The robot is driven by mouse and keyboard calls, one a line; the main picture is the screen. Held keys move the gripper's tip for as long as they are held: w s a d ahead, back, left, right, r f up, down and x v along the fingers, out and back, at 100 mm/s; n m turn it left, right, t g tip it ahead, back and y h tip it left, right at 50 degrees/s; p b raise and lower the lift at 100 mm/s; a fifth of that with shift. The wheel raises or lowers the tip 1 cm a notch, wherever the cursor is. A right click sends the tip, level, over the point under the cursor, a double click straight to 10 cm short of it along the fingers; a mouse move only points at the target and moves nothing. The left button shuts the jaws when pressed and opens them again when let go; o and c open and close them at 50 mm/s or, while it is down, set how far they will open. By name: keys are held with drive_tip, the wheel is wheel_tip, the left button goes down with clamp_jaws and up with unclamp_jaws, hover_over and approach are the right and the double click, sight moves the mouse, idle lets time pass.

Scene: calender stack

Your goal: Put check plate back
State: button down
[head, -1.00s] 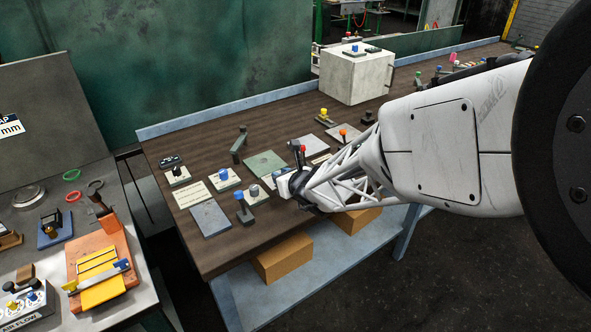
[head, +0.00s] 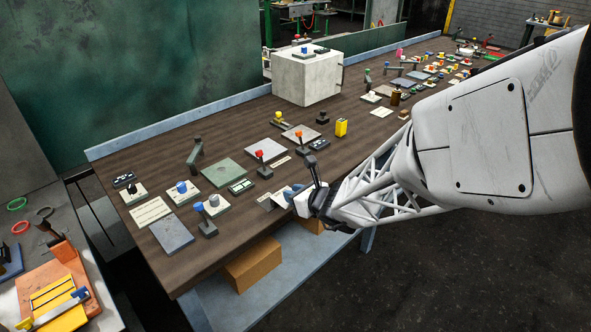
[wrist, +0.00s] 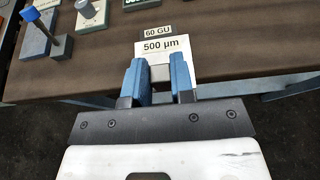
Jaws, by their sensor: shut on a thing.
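My gripper (head: 292,192) is near the front edge of the long brown bench in the head view. In the wrist view its two blue fingers (wrist: 160,75) are closed on a small grey piece (wrist: 160,73). A pale plate marked "500 µm" (wrist: 168,48) shows just beyond the fingertips, with a dark "60 GU" label (wrist: 158,31) above it. A pale plate (head: 272,201) also shows beside the fingers in the head view. I take this labelled plate to be the check plate, but whether it is joined to the grey piece is unclear.
The bench (head: 236,250) holds a red-knobbed lever (head: 261,158), a green plate (head: 223,172), a blue-grey plate (head: 171,235) and a blue-knobbed post (head: 205,222) left of my gripper. A yellow block (head: 341,127) and a white box (head: 307,76) stand farther back.

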drive_tip(key=s+d, duration=0.3)
drive_tip(key=d, duration=0.2)
drive_tip(key=shift+s+d+f, duration=0.2)
drive_tip(key=shift+d, duration=0.2)
drive_tip(key=shift+w, duration=0.1)
drive_tip(key=w+a, duration=0.1)
drive_tip(key=w, duration=0.4)
drive_tip(key=w+a+f, duration=0.1)
drive_tip(key=w, duration=0.4)
drive_tip(key=w+a, duration=0.1)
drive_tip(key=w, duration=0.4)
drive_tip(key=shift+w+a+f, duration=0.2)
drive_tip(key=shift+a+f, duration=0.05)
drive_tip(key=shift+a, duration=0.1)
drive_tip(key=shift+f, duration=1.75)
drive_tip(key=shift+f, duration=0.2)
drive_tip(key=c, duration=1)
unclamp_jaws()
